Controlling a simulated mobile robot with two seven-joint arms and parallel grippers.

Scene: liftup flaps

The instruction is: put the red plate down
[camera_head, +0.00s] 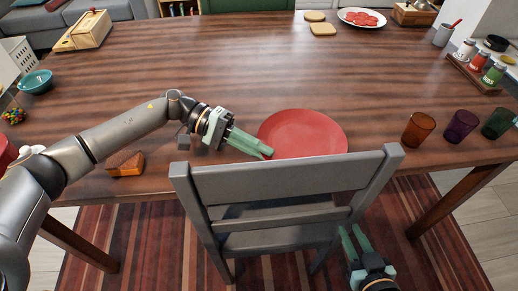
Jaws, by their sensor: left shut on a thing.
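The red plate (305,134) is at the near edge of the wooden table, just behind the grey chair's backrest. My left gripper (266,153) comes in from the left and is shut on the plate's left rim. The plate looks roughly level, at or very close to the tabletop; I cannot tell whether it touches. My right gripper (354,232) is low at the bottom, right of the chair, away from the plate. Its two fingers are apart with nothing between them.
The grey chair (290,180) stands in front of the plate. Orange, purple and green cups (418,128) stand at the right. An orange-brown block (126,164) lies left, near my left arm. A white plate with red slices (361,17) is at the back. The table's middle (260,65) is clear.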

